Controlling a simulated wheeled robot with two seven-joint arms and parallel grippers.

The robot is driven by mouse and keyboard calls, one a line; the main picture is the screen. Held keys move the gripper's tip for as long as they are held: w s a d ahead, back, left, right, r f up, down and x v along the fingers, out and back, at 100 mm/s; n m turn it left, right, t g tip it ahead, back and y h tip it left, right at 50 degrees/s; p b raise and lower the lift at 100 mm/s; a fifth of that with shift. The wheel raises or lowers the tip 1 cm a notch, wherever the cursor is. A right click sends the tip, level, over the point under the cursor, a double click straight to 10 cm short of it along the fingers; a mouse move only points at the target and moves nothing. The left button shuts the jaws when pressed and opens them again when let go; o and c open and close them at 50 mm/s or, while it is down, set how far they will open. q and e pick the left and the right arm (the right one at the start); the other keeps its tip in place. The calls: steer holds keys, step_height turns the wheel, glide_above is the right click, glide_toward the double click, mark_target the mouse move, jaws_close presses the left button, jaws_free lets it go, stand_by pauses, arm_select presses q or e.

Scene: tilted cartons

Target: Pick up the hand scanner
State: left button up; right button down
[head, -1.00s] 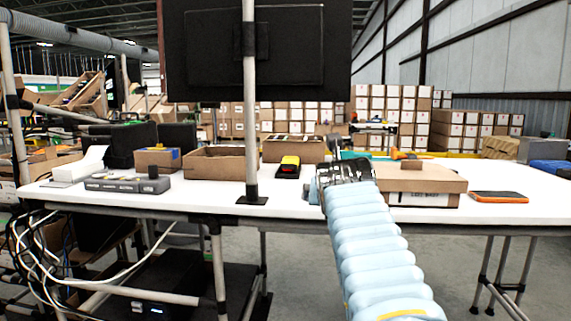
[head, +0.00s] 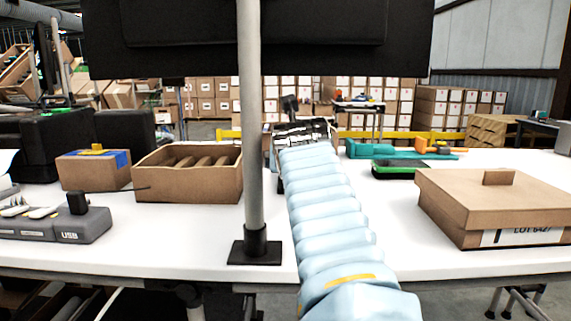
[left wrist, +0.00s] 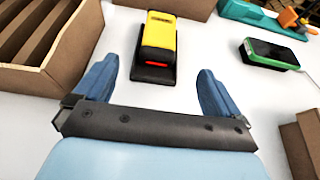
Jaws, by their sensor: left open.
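The hand scanner (left wrist: 158,42) is yellow and black with a red spot near its lower end. My left gripper (left wrist: 157,76) is open and empty, with one blue finger on each side of that gap. In the head view my left gripper (head: 303,132) is at the end of the pale blue sleeved arm, its fingertips hidden. The scanner is hidden there behind the arm and gripper. My right gripper is in neither view.
An open divided carton (head: 187,190) stands left of the arm, beyond a grey post (head: 250,130). A green-edged black device (head: 396,169), a teal tool (head: 375,150) and a lidded carton (head: 500,205) stand to the right. White table between them is clear.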

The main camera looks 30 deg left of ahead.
arm_select(q)
steer(key=x, duration=0.7)
steer(key=shift+w+a, duration=0.25)
steer(key=shift+a, duration=0.05)
steer(key=x, duration=0.6)
steer(key=shift+w+r, duration=0.1)
steer(key=shift+r, duration=0.05)
steer(key=shift+d, duration=0.1)
steer(key=shift+c, duration=0.2)
steer(key=c, duration=1.2)
